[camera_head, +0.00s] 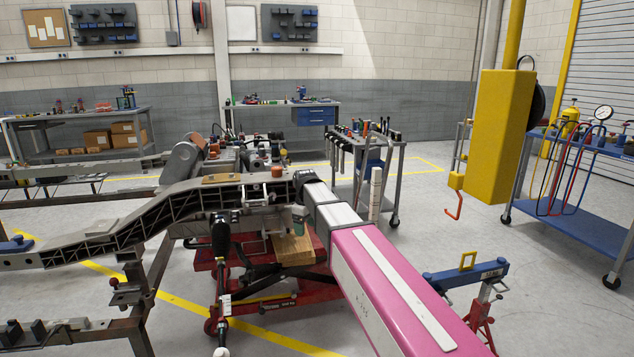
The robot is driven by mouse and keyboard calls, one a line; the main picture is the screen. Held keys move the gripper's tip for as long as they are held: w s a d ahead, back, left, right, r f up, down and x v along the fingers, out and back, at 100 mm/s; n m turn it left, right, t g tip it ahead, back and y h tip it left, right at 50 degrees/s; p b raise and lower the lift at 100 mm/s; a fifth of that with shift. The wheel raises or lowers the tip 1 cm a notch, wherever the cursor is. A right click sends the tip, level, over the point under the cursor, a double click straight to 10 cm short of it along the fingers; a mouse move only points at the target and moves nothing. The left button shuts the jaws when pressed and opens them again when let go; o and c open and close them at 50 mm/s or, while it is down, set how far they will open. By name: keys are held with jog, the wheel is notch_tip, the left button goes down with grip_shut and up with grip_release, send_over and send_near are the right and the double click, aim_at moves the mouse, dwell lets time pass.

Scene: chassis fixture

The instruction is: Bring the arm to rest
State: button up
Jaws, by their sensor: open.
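I cannot make out my gripper in the head view, nor whether it holds anything. A long pink and white box-shaped member (390,290) runs from the bottom edge up to a dark collar near the middle. I cannot tell whether it is part of my arm. Its upper end overlaps the dark grey chassis rail (150,218), which stretches off to the left on a fixture. A wooden block (293,248) sits on a red stand below the rail.
A blue beam stand (466,275) is close on the right. A tool cart (367,150) stands behind the chassis. Floor between these carts is clear.

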jog(key=s+d+f+m, duration=1.2)
jog(key=s+d+f, duration=0.8)
jog(key=d, duration=0.3)
jog(key=shift+s+f, duration=0.2)
jog(key=shift+s, duration=0.35)
